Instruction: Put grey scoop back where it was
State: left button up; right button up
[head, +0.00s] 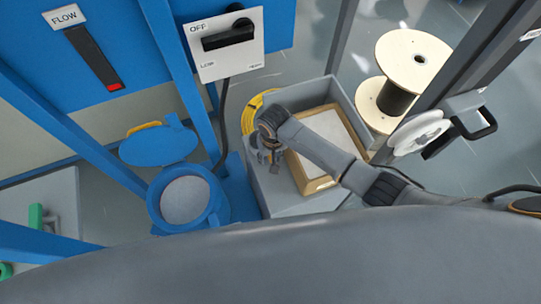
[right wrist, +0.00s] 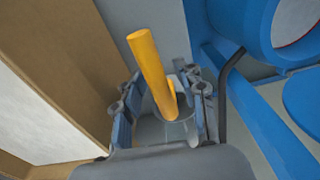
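My right gripper (head: 268,150) is over the left part of the grey bin (head: 335,92), beside the wooden-framed tray (head: 292,172). In the right wrist view, a yellow-orange handle (right wrist: 152,68) stands tilted between the two fingers of my right gripper (right wrist: 165,100), with space on both sides of it. A grey rounded body (right wrist: 150,131), apparently the grey scoop, shows at the handle's lower end, partly hidden by the gripper. The fingers look apart; contact with the grey body cannot be made out. My left gripper is out of view.
A blue hopper (head: 154,204) with its lid (head: 160,148) open stands left of the bin. A yellow cable coil (head: 252,104) lies at the bin's back left. A switch box (head: 226,45) reads OFF. A cable spool (head: 408,62) and grey posts stand right.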

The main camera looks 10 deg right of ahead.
jog(key=shift+s+d+r, duration=0.1)
jog(key=shift+d+r, duration=0.05)
jog(key=shift+r, duration=3.8)
